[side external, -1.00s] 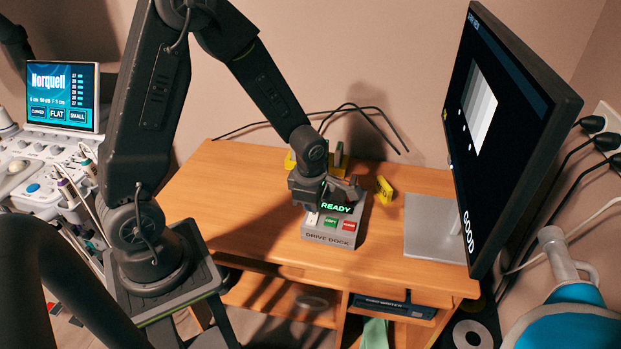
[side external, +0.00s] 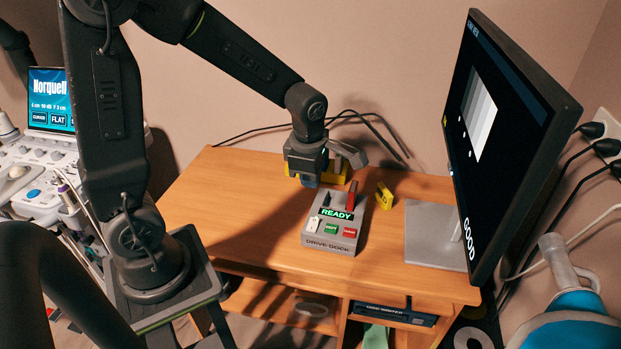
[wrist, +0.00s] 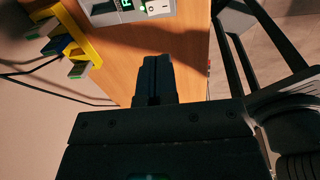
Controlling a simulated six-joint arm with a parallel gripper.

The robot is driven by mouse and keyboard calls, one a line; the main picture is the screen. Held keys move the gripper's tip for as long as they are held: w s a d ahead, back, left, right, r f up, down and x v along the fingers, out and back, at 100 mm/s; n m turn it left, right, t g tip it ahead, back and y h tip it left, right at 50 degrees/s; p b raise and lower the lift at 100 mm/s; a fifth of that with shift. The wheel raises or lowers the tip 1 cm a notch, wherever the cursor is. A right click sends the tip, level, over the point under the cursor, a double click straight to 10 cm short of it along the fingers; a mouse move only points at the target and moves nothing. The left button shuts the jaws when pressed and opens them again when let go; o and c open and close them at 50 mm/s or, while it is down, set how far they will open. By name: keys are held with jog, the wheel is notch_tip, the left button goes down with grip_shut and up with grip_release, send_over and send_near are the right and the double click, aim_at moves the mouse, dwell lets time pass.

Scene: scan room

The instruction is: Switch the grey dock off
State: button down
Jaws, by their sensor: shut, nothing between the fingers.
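The grey dock (side external: 322,241), labelled "DRIVE DOCK", sits on the wooden desk. Its display (side external: 337,214) is lit and reads READY in green. My gripper (side external: 309,181) is shut and empty, above the desk behind and left of the dock. In the wrist view the shut fingers (wrist: 153,75) are apart from the dock's edge (wrist: 103,18) and the white switch (wrist: 158,6).
A yellow rack (wrist: 92,52) holding several drives stands behind the dock, partly hidden by my gripper in the side view. A small yellow block (side external: 384,196) is to its right. A large monitor (side external: 500,130) stands at the right. The desk left of the dock (side external: 240,215) is clear.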

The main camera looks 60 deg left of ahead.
aim_at(314, 221)
jog(key=shift+w+a, duration=0.5)
jog(key=f, duration=0.9)
jog(key=w+a+f, duration=0.1)
jog(key=f, duration=0.3)
jog(key=shift+w+f, duration=0.1)
jog(key=shift+f, duration=0.3)
jog(key=shift+a, duration=0.1)
jog(key=shift+f, duration=0.25)
